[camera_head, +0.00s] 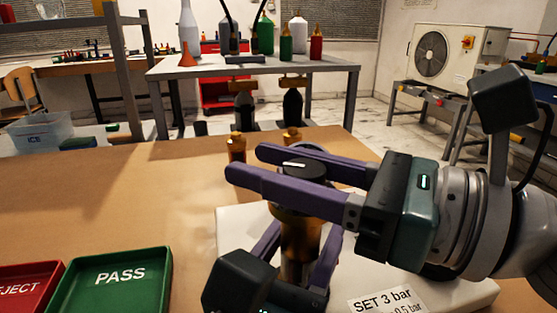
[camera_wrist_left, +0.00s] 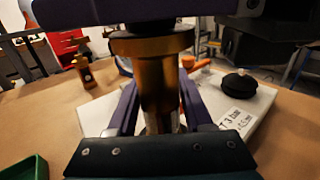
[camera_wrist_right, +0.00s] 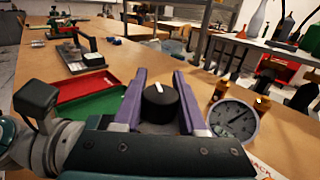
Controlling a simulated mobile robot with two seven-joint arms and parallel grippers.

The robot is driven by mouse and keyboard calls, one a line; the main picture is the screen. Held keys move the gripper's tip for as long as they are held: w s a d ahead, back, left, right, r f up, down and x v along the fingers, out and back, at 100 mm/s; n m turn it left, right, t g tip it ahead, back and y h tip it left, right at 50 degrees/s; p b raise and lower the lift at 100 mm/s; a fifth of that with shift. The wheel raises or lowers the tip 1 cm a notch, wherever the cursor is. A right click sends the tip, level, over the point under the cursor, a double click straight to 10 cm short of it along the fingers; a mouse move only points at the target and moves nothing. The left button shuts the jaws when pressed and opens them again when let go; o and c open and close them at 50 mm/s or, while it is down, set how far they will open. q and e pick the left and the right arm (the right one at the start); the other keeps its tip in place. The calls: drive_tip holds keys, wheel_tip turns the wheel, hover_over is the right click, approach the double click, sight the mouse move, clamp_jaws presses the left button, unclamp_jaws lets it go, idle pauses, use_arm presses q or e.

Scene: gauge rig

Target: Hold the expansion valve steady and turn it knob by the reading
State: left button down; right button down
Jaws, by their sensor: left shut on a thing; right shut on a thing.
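The expansion valve is an upright brass body (camera_head: 299,238) with a black knob (camera_head: 301,167) on top; the knob's white mark shows in the right wrist view (camera_wrist_right: 159,88). My left gripper (camera_head: 302,245) is shut on the brass body from the near side, which also shows between its fingers in the left wrist view (camera_wrist_left: 158,85). My right gripper (camera_head: 262,163) is shut on the knob, one purple finger on each side. A card (camera_head: 385,300) reads SET 3 bar, with 0.5 bar below.
A green PASS tray (camera_head: 120,277) and a red reject tray (camera_head: 25,285) lie at the left of the brown bench. Brass valves (camera_head: 236,148) stand behind. A white board (camera_head: 440,293) lies under the work. A black-topped piece (camera_wrist_left: 239,84) sits on it. The bench's left middle is clear.

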drive_tip(key=shift+c, duration=2.3)
unclamp_jaws()
drive_tip(key=v, duration=1.2)
use_arm(q)
drive_tip(key=shift+c, duration=1.1)
unclamp_jaws()
